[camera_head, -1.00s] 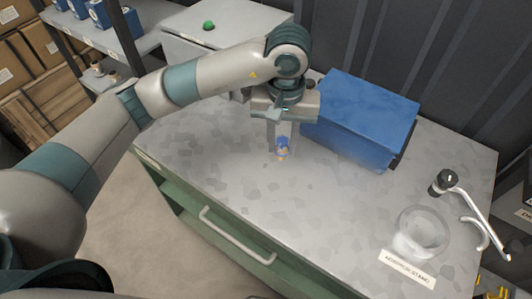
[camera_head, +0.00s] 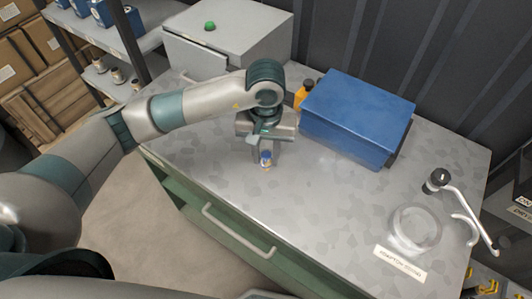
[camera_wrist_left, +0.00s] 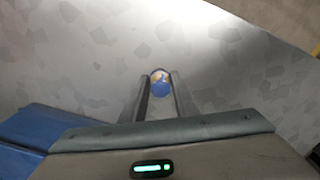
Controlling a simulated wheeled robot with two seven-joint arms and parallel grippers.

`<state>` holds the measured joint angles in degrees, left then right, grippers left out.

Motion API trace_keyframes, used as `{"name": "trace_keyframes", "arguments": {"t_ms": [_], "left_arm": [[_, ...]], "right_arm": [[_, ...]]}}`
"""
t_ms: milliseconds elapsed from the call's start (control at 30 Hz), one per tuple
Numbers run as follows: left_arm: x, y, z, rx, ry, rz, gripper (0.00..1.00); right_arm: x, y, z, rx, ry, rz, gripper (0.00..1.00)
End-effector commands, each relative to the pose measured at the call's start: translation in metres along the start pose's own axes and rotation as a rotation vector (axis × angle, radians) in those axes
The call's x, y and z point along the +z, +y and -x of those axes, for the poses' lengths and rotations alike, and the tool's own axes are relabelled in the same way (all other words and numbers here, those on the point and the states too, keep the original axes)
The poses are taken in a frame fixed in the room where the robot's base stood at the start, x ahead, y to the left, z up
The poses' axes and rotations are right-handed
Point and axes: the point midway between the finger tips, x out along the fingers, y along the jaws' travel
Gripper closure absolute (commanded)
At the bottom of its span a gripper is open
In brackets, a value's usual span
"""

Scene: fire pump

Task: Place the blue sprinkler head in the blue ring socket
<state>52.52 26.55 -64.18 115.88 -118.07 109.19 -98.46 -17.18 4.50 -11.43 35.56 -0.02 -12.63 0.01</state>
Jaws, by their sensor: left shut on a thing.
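A small blue sprinkler head (camera_head: 266,157) with a brass-coloured part is between the fingertips of my left gripper (camera_head: 265,160). The gripper is shut on it and points down over the left part of the metal worktop. In the left wrist view, the blue head (camera_wrist_left: 161,88) shows between the two finger ends. Whether it touches the worktop I cannot tell. No blue ring socket can be made out. A pale grey ring (camera_head: 415,229) lies at the worktop's right side, behind a label. My right gripper is not in view.
A blue box (camera_head: 357,115) stands on the worktop to the right of my left gripper. A small orange bottle-like thing (camera_head: 303,94) is beside it. A grey cabinet with a green button (camera_head: 210,26) is behind. A black-and-silver lever (camera_head: 458,200) is at the right. The worktop's front middle is clear.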

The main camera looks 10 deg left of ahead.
Motion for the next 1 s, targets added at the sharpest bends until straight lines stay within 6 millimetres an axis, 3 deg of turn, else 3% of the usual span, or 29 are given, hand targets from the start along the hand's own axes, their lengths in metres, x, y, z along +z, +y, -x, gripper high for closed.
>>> {"name": "trace_keyframes", "arguments": {"t_ms": [567, 600, 667, 1000], "left_arm": [[-0.0003, 0.0001, -0.0119, 0.0, 0.002, -0.001, 0.96], [-0.0001, 0.0001, -0.0108, 0.0, 0.001, -0.001, 0.66], [-0.0001, 0.0001, -0.0106, 0.0, 0.001, -0.001, 0.54], [-0.0001, 0.0, -0.0098, 0.0, 0.001, -0.001, 0.54]], "right_arm": [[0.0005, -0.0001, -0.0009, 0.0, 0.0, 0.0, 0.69], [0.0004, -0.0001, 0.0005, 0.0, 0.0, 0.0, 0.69], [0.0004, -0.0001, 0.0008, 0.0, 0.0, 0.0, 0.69], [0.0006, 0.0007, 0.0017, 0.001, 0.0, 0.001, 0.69]]}}
